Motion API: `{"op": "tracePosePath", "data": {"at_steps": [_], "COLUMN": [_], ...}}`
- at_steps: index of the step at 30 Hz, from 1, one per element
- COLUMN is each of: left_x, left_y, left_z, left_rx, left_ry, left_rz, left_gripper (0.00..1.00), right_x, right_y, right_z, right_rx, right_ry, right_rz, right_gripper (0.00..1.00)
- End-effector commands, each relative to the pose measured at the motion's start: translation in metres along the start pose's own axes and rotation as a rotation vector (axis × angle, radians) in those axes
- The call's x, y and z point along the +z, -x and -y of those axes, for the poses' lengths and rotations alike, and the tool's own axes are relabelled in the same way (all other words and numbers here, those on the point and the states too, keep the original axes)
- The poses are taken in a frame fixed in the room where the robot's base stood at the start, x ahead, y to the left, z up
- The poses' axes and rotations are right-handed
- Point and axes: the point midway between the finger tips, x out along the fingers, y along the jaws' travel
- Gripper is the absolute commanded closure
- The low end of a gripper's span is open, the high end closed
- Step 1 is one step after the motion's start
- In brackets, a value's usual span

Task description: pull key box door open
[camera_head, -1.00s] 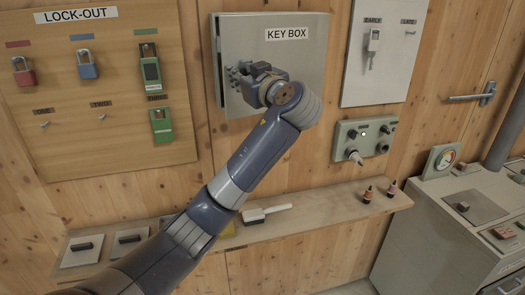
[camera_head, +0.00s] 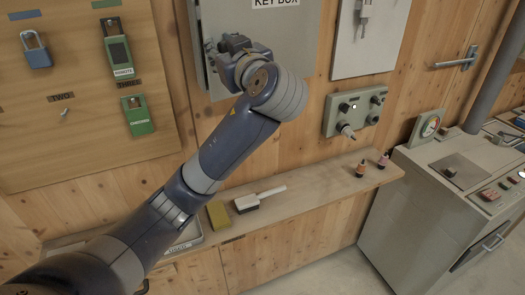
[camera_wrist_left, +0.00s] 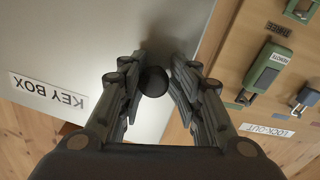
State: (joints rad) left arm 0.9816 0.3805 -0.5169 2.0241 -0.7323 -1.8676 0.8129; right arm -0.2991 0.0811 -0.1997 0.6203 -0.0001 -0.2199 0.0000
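The grey key box (camera_head: 285,45) hangs on the wood wall at the top of the head view, its upper part cut off. Its pale door face, labelled KEY BOX, also shows in the left wrist view (camera_wrist_left: 150,25). A black round knob (camera_wrist_left: 153,81) is near the door's edge. In the head view my left gripper (camera_head: 222,50) is at the box's left part, and my wrist hides the knob. I see no clear door gap. My right gripper is out of view.
The lock-out board (camera_head: 80,110) with padlocks is left of the box. A shelf (camera_head: 310,187) below carries a brush (camera_head: 258,200), a yellow sponge (camera_head: 217,214) and two small bottles.

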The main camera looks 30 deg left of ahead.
Motion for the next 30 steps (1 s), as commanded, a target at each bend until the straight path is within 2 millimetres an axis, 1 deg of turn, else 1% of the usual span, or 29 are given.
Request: {"op": "tracePosePath", "data": {"at_steps": [1,7,9,12,24,30], "left_x": [0.018,0.016,0.03,0.051,0.135,0.17], "left_y": [0.018,0.057,0.048,0.044,0.033,0.029], "left_z": [-0.01,-0.007,-0.01,-0.014,-0.024,-0.025], "left_rx": [0.043,0.038,0.042,0.059,0.126,0.162], "left_ry": [-0.014,-0.011,-0.058,-0.111,-0.289,-0.356], "left_rz": [0.027,0.025,0.049,0.078,0.183,0.228], "left_gripper": [0.55,0.55,0.55,0.55,0.55,0.55], "right_x": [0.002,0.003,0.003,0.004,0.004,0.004], "right_y": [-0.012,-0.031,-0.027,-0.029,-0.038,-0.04], "right_z": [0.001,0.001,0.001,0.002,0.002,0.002], "right_rx": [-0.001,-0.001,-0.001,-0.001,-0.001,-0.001], "right_ry": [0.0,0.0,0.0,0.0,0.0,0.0], "right_rz": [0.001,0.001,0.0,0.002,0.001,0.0], "right_gripper": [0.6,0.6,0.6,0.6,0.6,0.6]}}
